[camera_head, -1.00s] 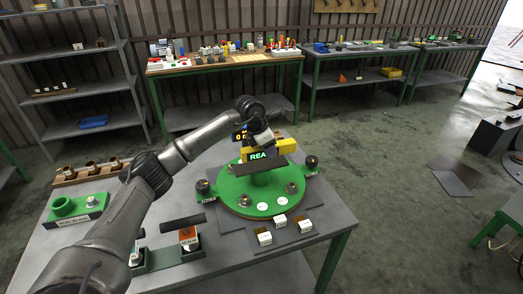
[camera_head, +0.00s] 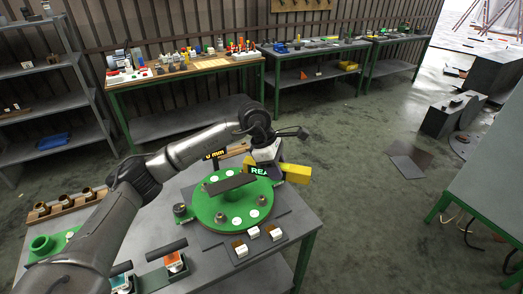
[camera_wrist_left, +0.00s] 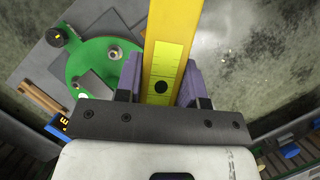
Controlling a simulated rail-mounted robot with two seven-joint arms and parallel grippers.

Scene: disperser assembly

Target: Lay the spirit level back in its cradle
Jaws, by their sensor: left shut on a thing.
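The spirit level is a yellow bar (camera_head: 298,174) at the right of the green round plate (camera_head: 205,205) in the head view. My left gripper (camera_head: 272,163) is shut on it. In the left wrist view the level (camera_wrist_left: 166,50) runs up between the two fingers (camera_wrist_left: 160,85), with its yellow-green face and a dark round spot showing. It appears held above the table, clear of the plate. I cannot make out the cradle for certain. My right gripper is not in view.
The green plate carries a dark bar (camera_head: 230,183) and several round fittings. Small white blocks (camera_head: 241,250) stand at its front. A lit display reading "REA" (camera_head: 260,170) is partly covered beside my gripper. A wooden rack with brass cups (camera_head: 62,208) is at left.

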